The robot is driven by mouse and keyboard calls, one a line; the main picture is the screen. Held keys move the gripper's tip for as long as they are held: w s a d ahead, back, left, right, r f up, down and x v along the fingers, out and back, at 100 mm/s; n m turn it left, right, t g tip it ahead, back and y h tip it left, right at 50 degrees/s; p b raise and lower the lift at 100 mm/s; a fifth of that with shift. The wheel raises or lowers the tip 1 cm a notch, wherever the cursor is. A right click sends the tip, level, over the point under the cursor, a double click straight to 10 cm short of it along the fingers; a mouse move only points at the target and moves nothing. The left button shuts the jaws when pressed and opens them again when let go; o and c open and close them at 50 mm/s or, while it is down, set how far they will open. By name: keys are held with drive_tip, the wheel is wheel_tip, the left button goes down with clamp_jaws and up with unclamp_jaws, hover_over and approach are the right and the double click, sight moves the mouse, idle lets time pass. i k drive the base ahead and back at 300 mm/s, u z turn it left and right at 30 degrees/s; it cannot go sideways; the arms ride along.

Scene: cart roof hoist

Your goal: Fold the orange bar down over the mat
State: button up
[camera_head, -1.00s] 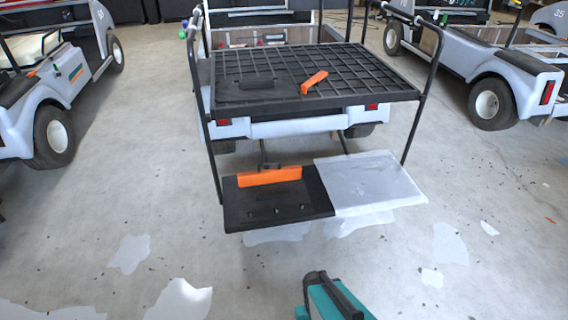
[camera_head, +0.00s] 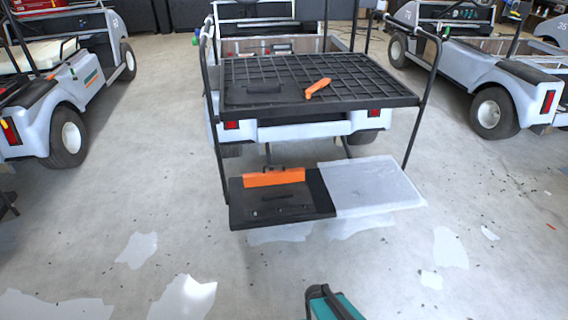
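An orange bar (camera_head: 273,177) stands upright along the back part of a black mat (camera_head: 282,212) on the left half of the low platform behind the middle cart. The mat has a dark handle-like strip and small fittings on it. A second orange piece (camera_head: 318,88) lies slantwise on the black grid roof panel (camera_head: 360,80) above. A teal and black part of my arm (camera_head: 335,304) shows at the bottom edge, well in front of the platform and apart from it. I cannot make out gripper fingers on it.
A whitish translucent sheet (camera_head: 370,188) covers the platform's right half. Black upright posts (camera_head: 419,115) flank the roof panel. Carts stand at left (camera_head: 70,115) and right (camera_head: 490,85). The floor in front is open, with pale patches (camera_head: 185,298).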

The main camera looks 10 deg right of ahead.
sight(264, 179)
drive_tip(key=u, duration=0.1)
drive_tip(key=i, duration=0.95)
drive_tip(key=z, duration=0.05)
